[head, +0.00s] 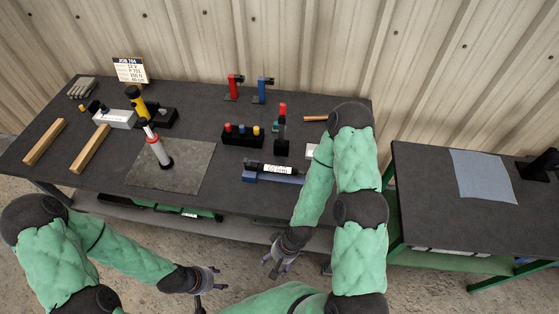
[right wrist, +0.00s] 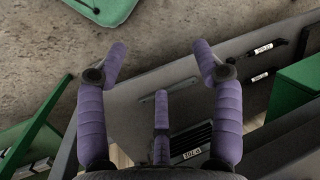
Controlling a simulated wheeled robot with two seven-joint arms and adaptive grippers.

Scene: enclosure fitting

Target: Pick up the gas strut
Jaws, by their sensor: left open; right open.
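No part is plainly marked as the gas strut. A slim black rod-like piece with a white label (right wrist: 264,48) lies on a grey surface at the right wrist view's upper right; I cannot tell if it is the strut. A black cylinder with a white label (head: 277,169) lies on the bench beside a blue piece in the head view. My right gripper (head: 276,262) is open and empty in front of the bench. Its spread purple fingers show in the right wrist view (right wrist: 160,48). My left gripper (head: 209,280) is open and empty, further left.
The dark bench (head: 225,108) carries a grey mat (head: 190,176), wooden bars (head: 91,149), a black rack (head: 242,139) and red and blue clamp-like tools. A second table (head: 430,195) with a blue cloth (head: 482,176) stands right. Bare floor lies in front.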

